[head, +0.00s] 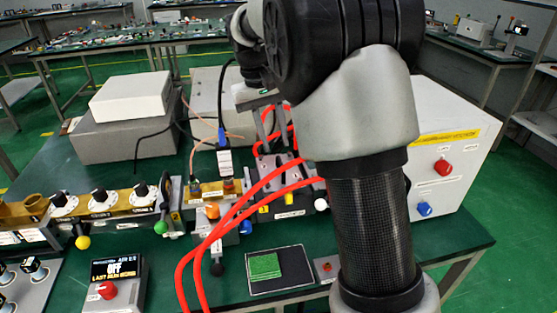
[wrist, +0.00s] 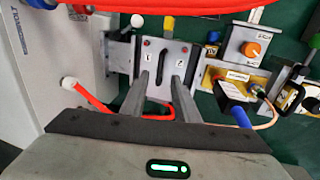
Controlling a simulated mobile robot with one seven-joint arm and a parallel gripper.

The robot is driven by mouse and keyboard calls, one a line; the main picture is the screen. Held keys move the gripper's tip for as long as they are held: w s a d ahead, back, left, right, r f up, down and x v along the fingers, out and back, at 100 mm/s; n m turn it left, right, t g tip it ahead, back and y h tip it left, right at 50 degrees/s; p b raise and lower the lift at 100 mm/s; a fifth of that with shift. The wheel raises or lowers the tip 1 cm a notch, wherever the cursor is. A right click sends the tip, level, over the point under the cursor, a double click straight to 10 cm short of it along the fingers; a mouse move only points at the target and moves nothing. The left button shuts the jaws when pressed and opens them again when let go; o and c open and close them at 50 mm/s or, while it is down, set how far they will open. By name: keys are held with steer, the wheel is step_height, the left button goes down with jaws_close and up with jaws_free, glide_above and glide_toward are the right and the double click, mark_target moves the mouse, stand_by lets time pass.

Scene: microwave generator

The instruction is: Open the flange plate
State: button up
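A grey metal plate (wrist: 165,62) with red dots and labels 1 and 2 is in the middle of the wrist view; I take it to be the flange plate. In the head view a grey plate (head: 281,163) stands in the row of metal parts, partly behind red hoses and my arm. My gripper (wrist: 161,80) has its two fingers apart, with nothing clearly held between them. The fingers point at the lower part of the plate; I cannot tell whether they touch it. In the head view my gripper (head: 268,122) is just above the plate.
Red hoses (head: 240,208) arch in front of the parts. A large white box (head: 448,160) stands on the right, grey boxes (head: 125,130) at the back left. A black mat with a green block (head: 264,266) lies in front. A control box (head: 115,285) is at the front left.

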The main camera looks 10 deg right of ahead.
mark_target(281, 163)
steer(key=f, duration=0.2)
steer(key=d+f+b, duration=0.1)
steer(key=f, duration=0.2)
steer(key=shift+f, duration=0.3)
jaws_close()
